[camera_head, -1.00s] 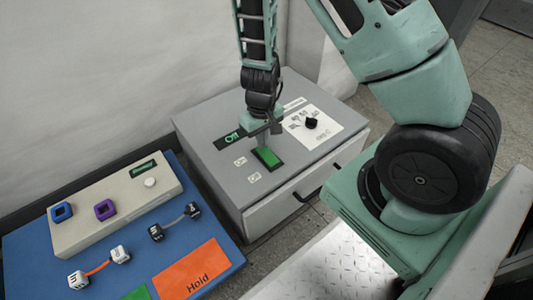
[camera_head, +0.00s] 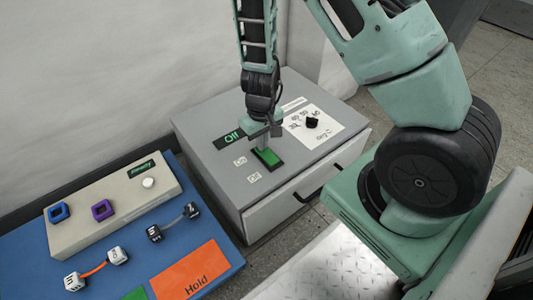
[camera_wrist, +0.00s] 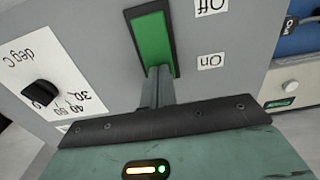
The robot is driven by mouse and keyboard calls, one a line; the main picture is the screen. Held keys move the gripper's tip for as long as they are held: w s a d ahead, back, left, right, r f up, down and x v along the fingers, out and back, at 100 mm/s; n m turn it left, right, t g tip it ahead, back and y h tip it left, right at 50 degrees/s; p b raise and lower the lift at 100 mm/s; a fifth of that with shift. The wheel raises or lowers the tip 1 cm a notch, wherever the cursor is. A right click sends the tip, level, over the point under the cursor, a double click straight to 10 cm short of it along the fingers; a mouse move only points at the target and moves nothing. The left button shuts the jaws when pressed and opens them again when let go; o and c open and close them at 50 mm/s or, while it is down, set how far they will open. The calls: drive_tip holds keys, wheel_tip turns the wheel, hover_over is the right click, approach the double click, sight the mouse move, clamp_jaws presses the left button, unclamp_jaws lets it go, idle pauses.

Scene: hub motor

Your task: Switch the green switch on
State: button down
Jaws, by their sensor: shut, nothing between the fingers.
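The green switch (camera_head: 267,158) is a green rocker in a black frame on top of the grey box (camera_head: 222,172). It also shows in the wrist view (camera_wrist: 152,45). An "On" label (camera_wrist: 211,61) sits beside its near end in the wrist view and an "Off" label (camera_wrist: 211,7) beside its other end. The display (camera_head: 231,138) on the box reads "Off". My gripper (camera_wrist: 159,75) is shut and empty. Its tips are at the "On" end of the switch; I cannot tell whether they press on it. In the head view my gripper (camera_head: 261,140) partly hides that end.
A black knob (camera_head: 311,122) on a white "deg C" dial panel stands right of the switch. A drawer handle (camera_head: 308,184) sticks out in front. At left, a blue board (camera_head: 30,254) holds a beige box, connectors and an orange "Hold" area.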

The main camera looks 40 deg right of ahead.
drive_tip(key=shift+f, duration=0.2)
drive_tip(key=shift+r, duration=0.15)
wheel_tip(320, 180, up, 7)
drive_tip(key=p, duration=0.6)
drive_tip(key=shift+p, duration=0.35)
drive_tip(key=shift+a, duration=0.1)
